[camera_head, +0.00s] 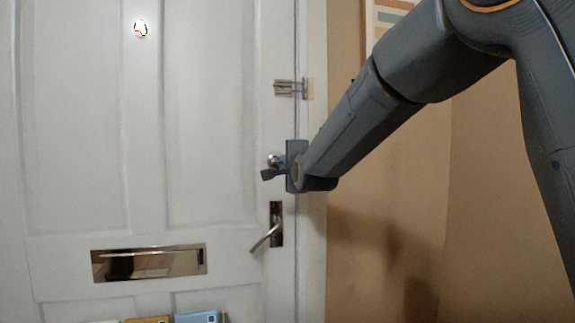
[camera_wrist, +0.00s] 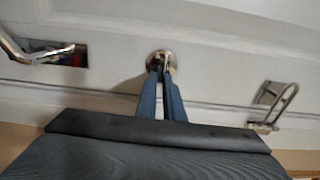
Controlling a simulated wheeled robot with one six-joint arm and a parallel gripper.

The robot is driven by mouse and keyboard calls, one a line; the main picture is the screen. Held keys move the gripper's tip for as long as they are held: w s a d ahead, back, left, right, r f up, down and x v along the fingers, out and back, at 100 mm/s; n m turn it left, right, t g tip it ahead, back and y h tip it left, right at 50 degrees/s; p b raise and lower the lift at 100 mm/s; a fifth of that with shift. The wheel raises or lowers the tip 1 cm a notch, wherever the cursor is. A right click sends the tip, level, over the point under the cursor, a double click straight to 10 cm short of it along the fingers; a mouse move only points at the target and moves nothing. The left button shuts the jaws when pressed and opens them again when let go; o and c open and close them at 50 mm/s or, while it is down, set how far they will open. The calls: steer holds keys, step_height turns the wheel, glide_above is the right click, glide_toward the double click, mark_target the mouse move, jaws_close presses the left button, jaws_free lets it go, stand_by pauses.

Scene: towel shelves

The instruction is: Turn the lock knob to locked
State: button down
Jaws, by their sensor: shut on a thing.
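The lock knob (camera_wrist: 160,57) is a small round metal piece on the white door (camera_head: 60,120). In the wrist view it sits at the top middle, between my fingertips. My gripper (camera_wrist: 163,73) is shut on it, with two blue-grey fingers reaching up to it. In the head view the knob (camera_head: 273,160) shows beside my gripper (camera_head: 268,172), near the door's right edge. The fingers hide part of the knob, and I cannot tell which way it is turned.
A lever handle (camera_head: 275,222) is below the knob, its lever slanting down left. A slide latch (camera_head: 290,87) is above. A mail slot (camera_head: 148,262) is lower left. A brown wall (camera_head: 390,200) stands to the right. Folded items (camera_head: 197,317) show at the bottom.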

steer(key=c, duration=1.9)
jaws_free()
steer(key=shift+d, duration=0.35)
steer(key=shift+o, duration=0.2)
steer(key=shift+a, duration=0.25)
steer(key=shift+s, duration=0.15)
steer(key=v, duration=0.7)
steer(key=shift+s+d+b, duration=0.2)
steer(key=shift+d+b, duration=0.05)
steer(key=shift+b, duration=0.2)
steer(key=shift+r, duration=0.1)
